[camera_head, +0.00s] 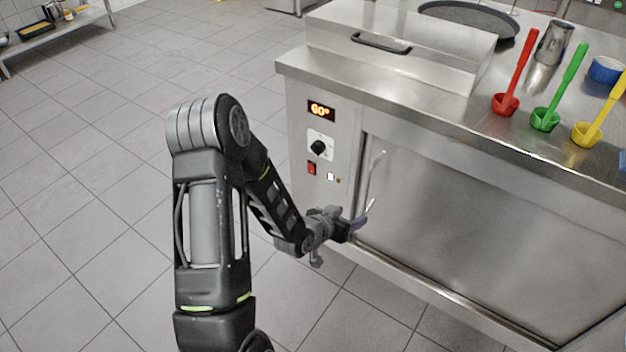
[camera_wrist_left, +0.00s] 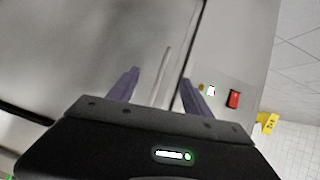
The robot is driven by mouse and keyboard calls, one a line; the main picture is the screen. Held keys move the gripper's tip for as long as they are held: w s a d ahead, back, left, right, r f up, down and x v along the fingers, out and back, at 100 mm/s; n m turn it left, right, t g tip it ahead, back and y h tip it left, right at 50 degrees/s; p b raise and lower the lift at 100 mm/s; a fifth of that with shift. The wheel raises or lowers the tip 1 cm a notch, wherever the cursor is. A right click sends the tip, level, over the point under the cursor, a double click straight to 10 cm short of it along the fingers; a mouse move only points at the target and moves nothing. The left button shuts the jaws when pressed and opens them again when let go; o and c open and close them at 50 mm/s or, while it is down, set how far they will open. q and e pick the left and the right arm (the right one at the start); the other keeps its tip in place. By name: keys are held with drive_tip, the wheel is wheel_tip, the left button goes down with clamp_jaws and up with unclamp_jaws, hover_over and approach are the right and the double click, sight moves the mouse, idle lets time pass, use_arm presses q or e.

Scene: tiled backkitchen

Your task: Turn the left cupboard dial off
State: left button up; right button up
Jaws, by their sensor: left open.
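The left cupboard dial (camera_head: 318,147) is a black knob on a white plate on the steel cupboard's control panel. A lit display (camera_head: 321,111) above it reads 60°. A red switch (camera_head: 311,168) sits below the dial, and it also shows in the left wrist view (camera_wrist_left: 234,98). My left gripper (camera_head: 364,219) is below and right of the dial, in front of the cupboard door, apart from the dial. Its two fingers (camera_wrist_left: 158,88) are spread, with nothing held between them. The dial does not show in the left wrist view. My right gripper is not in view.
The cupboard door (camera_head: 480,225) has a thin vertical handle (camera_head: 377,176) close to my left gripper. The steel worktop edge (camera_head: 420,106) overhangs the panel. Red (camera_head: 507,103), green (camera_head: 545,118) and yellow (camera_head: 587,133) ladles stand on top. The tiled floor at left is clear.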

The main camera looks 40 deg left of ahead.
use_arm(q)
drive_tip(key=w+a+m+t+y+b, duration=0.1)
drive_tip(key=a+t+b, duration=0.15)
drive_tip(key=a, duration=0.35)
drive_tip(key=w+a+t+y+b, duration=0.1)
drive_tip(key=w+a+b, duration=0.1)
drive_tip(key=a+b, duration=0.25)
drive_tip(key=m+t+b, duration=0.2)
drive_tip(key=t+b, duration=0.1)
approach(314, 152)
drive_tip(key=w, duration=0.2)
drive_tip(key=shift+s+r, duration=0.15)
drive_tip(key=shift+s, duration=0.05)
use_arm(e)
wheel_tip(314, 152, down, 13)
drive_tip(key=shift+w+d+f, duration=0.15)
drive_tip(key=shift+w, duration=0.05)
use_arm(q)
drive_tip(key=shift+w+a+b, duration=0.15)
drive_tip(key=shift+w+b, duration=0.1)
drive_tip(key=shift+w, duration=1.7)
drive_tip(key=shift+w+a+b, duration=0.15)
drive_tip(key=shift+w+b, duration=0.05)
drive_tip(key=shift+w, duration=1.75)
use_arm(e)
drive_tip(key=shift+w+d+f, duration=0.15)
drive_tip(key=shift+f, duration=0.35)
use_arm(q)
drive_tip(key=shift+c, duration=0.2)
clamp_jaws()
